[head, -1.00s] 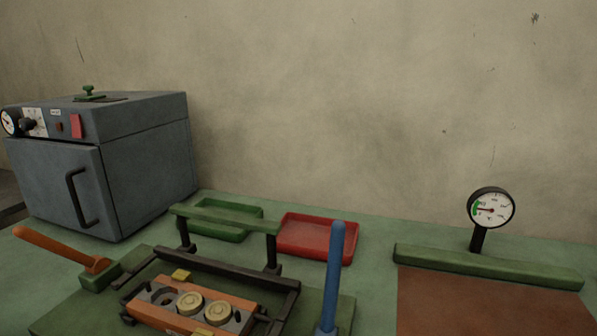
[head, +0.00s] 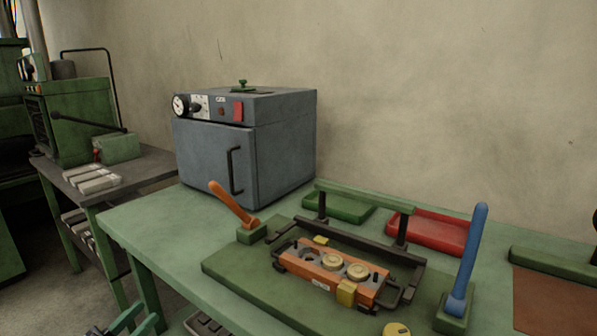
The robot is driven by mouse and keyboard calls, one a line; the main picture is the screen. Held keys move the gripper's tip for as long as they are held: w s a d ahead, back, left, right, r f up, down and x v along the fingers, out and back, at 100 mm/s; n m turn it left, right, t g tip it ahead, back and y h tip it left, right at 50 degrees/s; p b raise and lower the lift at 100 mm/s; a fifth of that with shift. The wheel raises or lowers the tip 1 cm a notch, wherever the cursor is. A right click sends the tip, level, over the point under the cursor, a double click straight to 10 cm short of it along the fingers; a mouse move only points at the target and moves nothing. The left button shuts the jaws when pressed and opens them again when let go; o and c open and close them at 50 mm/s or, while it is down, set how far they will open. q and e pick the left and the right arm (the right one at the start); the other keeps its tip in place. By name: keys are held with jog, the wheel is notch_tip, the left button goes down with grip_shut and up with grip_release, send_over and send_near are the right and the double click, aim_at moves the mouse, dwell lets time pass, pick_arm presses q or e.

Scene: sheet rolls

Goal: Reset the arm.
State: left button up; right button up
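What looks like part of my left gripper (head: 122,321) shows at the bottom edge of the head view, left of the centre, in front of the green bench. It is small, dark and cut off by the frame, so I cannot tell whether it is open or shut. It is well apart from the fixture on the bench. My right gripper is out of view.
The green bench (head: 150,222) holds a grey oven (head: 215,160), an orange fixture block (head: 318,266) with round pieces, an orange lever (head: 229,203), a blue lever (head: 468,255), a green tray (head: 338,207) and a red tray (head: 432,232). A side table (head: 150,168) stands left.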

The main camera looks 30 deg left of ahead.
pick_arm(q)
jog(key=s+d+f+g, duration=0.4)
jog(key=s+d+f, duration=0.25)
jog(key=f, duration=0.45)
jog(key=s+d+f+g, duration=0.5)
jog(key=d+f, duration=0.3)
jog(key=f, duration=0.2)
jog(key=s+d+f+m+g+h, duration=0.1)
jog(key=s+d+f+g, duration=0.25)
jog(key=s+d, duration=0.35)
jog(key=s+d+f+m+g, duration=0.1)
jog(key=s+d+f+g, duration=0.25)
jog(key=s+d, duration=0.4)
jog(key=w+r+t+p, duration=0.1)
jog(key=w+r+p, duration=0.1)
jog(key=r+p, duration=0.7)
jog(key=w+d+r+t+p, duration=0.1)
jog(key=w+r+t+p, duration=0.1)
jog(key=r+p, duration=0.8)
jog(key=shift+w+p, duration=0.35)
jog(key=shift+w, duration=0.25)
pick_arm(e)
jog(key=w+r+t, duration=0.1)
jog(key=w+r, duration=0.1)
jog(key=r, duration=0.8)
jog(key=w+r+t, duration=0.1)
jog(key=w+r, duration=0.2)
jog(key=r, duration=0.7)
